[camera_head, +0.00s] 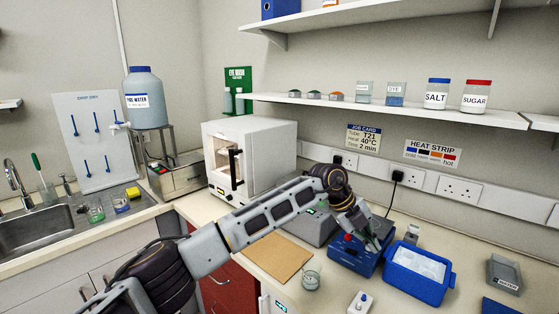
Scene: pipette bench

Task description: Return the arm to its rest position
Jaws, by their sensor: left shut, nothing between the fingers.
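My left arm reaches in from the lower left across the bench. Its gripper (375,240) is shut and points down at the blue block device (350,257), over its right part. I cannot tell whether the fingertips touch the device. Nothing shows between the fingers. The arm hides part of a grey device (312,228) behind it. My right gripper is not in view.
A blue tub (420,288) with pale contents stands right of the blue device. A glass beaker (311,278) and a brown board (272,256) lie nearer the front. A white oven (248,158) stands behind the arm. A shelf (400,106) holds jars above.

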